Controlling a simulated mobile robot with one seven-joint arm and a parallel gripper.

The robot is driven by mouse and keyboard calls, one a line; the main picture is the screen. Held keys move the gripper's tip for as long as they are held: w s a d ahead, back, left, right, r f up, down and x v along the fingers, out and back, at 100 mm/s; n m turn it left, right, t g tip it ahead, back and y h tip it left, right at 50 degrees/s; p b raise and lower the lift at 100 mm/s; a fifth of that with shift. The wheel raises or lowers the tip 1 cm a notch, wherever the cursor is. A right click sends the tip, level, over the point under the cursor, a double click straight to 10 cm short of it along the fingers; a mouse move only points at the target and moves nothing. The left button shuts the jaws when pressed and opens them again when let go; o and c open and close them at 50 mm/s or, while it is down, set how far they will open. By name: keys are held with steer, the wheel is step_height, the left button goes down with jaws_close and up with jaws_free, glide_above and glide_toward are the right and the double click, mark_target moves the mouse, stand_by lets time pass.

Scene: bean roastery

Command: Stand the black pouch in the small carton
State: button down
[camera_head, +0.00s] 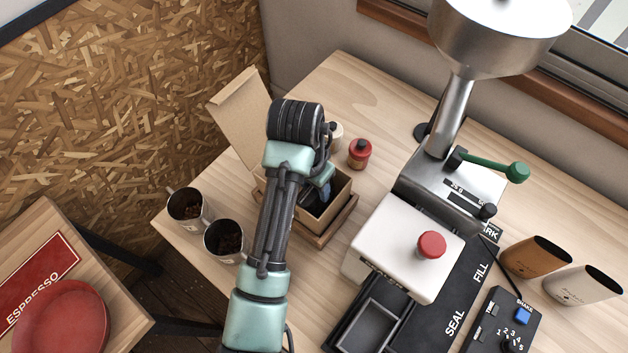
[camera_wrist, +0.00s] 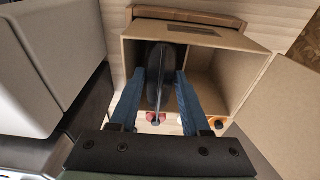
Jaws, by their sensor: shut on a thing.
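The small carton (camera_wrist: 219,46) stands open in the wrist view, with its flap folded out to the right. In the head view the carton (camera_head: 342,200) is partly hidden behind my arm, and its tall flap (camera_head: 243,105) rises at the back left. The black pouch (camera_wrist: 160,72) is between the two blue fingers of my gripper (camera_wrist: 158,95) and reaches into the left part of the carton. My gripper is shut on the pouch. In the head view the pouch (camera_head: 309,198) is a dark shape inside the carton. Whether its bottom touches the carton floor cannot be told.
A red jar (camera_head: 359,154) stands just behind the carton. Two metal cups with beans (camera_head: 226,240) stand left of my arm. The sealing machine (camera_head: 400,240) is close on the right.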

stand_by(0.3)
jaws_free()
stand_by(0.3)
steer(key=shift+r, duration=0.1)
step_height(320, 180, up, 7)
steer(key=p, duration=0.7)
stand_by(0.5)
